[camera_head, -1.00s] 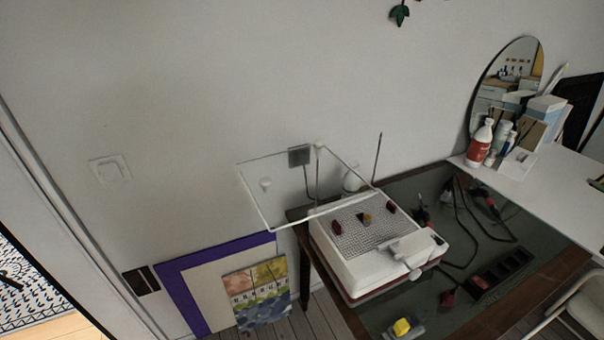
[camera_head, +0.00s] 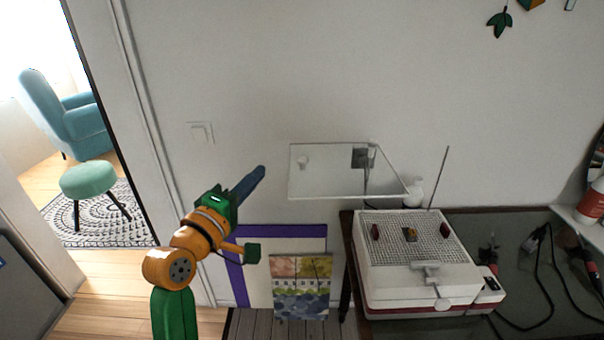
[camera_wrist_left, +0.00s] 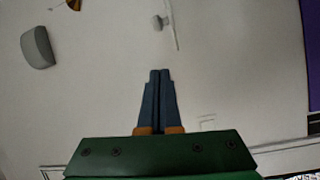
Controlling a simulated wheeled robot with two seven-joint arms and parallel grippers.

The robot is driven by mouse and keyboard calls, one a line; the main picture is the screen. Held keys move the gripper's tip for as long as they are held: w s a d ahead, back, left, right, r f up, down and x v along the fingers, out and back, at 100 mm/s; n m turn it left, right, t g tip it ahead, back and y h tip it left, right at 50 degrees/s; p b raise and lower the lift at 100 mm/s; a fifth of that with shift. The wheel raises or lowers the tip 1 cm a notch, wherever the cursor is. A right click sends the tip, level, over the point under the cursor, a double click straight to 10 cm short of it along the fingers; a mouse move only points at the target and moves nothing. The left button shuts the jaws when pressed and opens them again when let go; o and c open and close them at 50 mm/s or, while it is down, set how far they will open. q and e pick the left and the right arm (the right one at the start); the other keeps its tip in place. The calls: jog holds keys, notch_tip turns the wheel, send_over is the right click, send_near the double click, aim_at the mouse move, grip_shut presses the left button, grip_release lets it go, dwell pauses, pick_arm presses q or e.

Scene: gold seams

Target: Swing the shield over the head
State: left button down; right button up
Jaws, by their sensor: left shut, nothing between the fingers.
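The clear shield (camera_head: 335,172), a flat transparent panel with a pale rim, stands out level with the wall, raised above and left of a white grinder (camera_head: 415,285). The small dark and orange head (camera_head: 410,235) sits in the middle of the grinder's grid top, uncovered. My left gripper (camera_head: 262,170) is left of the shield, apart from it, with its blue fingers shut and empty. In the left wrist view the shut fingers (camera_wrist_left: 160,72) point toward the pale wall. My right gripper is not in view.
The grinder stands on a dark-topped table (camera_head: 530,250) with black cables on the right. A picture panel (camera_head: 300,285) leans by the wall below the shield. A light switch (camera_head: 200,132) is on the wall. Floor at the left is open toward a green stool (camera_head: 88,180).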

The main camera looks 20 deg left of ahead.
pick_arm(q)
jog(key=w+d+p, duration=0.1)
jog(key=w, duration=0.1)
jog(key=w+d+p, duration=0.1)
jog(key=w, duration=0.2)
jog(key=w+d+p, duration=0.2)
jog(key=w, duration=0.1)
jog(key=shift+w, duration=0.2)
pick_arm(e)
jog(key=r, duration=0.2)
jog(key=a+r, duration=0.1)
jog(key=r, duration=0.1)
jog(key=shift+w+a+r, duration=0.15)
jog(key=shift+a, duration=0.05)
pick_arm(q)
jog(key=shift+a+f, duration=0.1)
jog(key=shift+a, duration=0.05)
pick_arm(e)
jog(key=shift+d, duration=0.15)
